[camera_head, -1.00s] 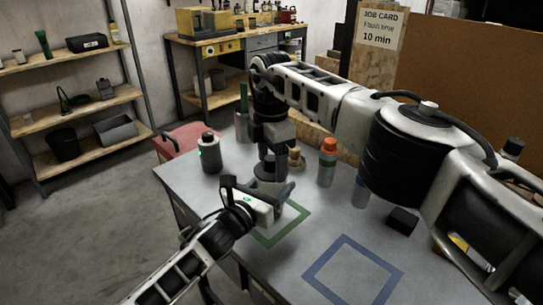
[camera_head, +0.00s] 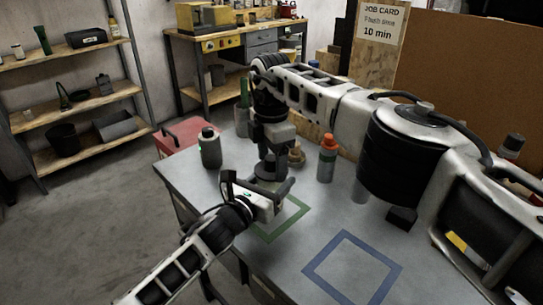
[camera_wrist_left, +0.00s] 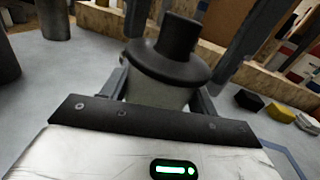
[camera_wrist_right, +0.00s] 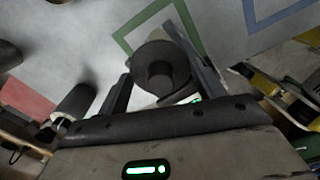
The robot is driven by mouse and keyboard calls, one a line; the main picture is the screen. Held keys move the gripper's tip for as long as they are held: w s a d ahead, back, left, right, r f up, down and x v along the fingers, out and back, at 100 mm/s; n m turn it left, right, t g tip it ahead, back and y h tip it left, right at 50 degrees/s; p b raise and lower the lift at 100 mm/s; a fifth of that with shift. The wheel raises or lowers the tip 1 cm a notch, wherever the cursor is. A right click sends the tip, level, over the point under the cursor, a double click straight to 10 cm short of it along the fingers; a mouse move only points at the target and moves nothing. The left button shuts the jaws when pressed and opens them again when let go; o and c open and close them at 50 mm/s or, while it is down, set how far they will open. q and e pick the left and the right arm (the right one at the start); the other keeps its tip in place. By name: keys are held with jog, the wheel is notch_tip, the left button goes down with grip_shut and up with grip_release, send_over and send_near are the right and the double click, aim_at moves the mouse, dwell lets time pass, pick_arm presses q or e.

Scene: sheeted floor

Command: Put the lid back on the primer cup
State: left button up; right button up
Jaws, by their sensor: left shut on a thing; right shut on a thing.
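The primer cup (camera_wrist_left: 158,93) is a pale grey cylinder in the left wrist view. My left gripper (camera_head: 268,207) is shut around its sides, above the green square outline on the table. The dark round lid (camera_wrist_left: 165,62) with a raised knob is over the cup's mouth; whether it is fully seated I cannot tell. The lid also shows from above in the right wrist view (camera_wrist_right: 160,52), between my right fingers. My right gripper (camera_head: 271,184) points down from above and is shut on the lid. In the head view the grippers mostly hide the cup and lid.
A dark bottle (camera_head: 209,148) stands at the table's left. An orange-capped bottle (camera_head: 327,160) stands behind and right of the grippers. A black block (camera_head: 402,218) lies under my right arm. The blue square outline (camera_head: 352,237) at the front right is empty.

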jog(key=o, duration=1)
jog(key=shift+r, duration=0.1)
notch_tip(320, 180, up, 7)
jog(key=shift+r, duration=0.15)
pick_arm(q)
jog(key=o, duration=1.5)
jog(key=shift+c, duration=0.2)
